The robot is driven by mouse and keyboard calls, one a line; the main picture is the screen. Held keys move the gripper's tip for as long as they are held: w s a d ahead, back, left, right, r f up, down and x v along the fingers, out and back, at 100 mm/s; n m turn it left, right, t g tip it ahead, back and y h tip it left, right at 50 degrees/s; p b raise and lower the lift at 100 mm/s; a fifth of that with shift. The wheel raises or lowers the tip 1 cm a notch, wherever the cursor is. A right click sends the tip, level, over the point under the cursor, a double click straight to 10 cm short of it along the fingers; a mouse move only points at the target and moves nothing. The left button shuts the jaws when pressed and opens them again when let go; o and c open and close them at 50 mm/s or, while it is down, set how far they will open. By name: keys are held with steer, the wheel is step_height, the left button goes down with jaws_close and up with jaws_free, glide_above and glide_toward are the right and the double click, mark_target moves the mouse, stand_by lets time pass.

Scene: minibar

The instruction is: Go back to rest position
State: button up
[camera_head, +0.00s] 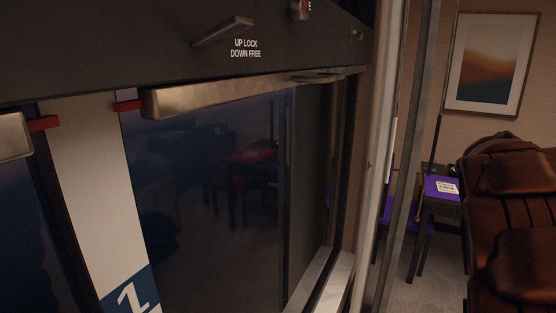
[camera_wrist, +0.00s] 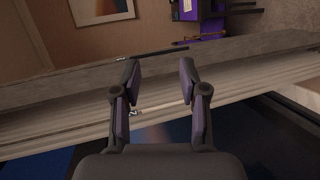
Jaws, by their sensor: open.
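My gripper (camera_wrist: 160,80) shows in the wrist view, with its two dark fingers spread apart and nothing between them. Behind the fingers is a pale ledge or frame strip (camera_wrist: 50,122) that crosses the picture at a slant. I cannot tell whether the fingers touch it. My gripper does not show in the head view.
In the head view, a dark panel with a lever (camera_head: 222,31) tops a glossy dark door (camera_head: 215,190) with a metal handle (camera_head: 240,92). At right are a purple table (camera_head: 441,187), a brown leather seat (camera_head: 510,215) and a framed picture (camera_head: 490,63).

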steer(key=s+a+f+m+g+y, duration=0.3)
steer(key=s+a+f, duration=0.6)
steer(key=s, duration=0.5)
steer(key=s+a+f+m+g+y, duration=0.3)
steer(key=s+a+f+g, duration=0.2)
steer(key=s+a+f, duration=0.4)
steer(key=s+a+f+m+g+y, duration=0.3)
steer(key=s+a+f+g, duration=0.2)
steer(key=s+a+f, duration=0.5)
steer(key=s+a, duration=0.6)
steer(key=s, duration=0.4)
steer(key=shift+m+y+b, duration=0.3)
steer(key=shift+y, duration=0.1)
steer(key=shift+f, duration=0.1)
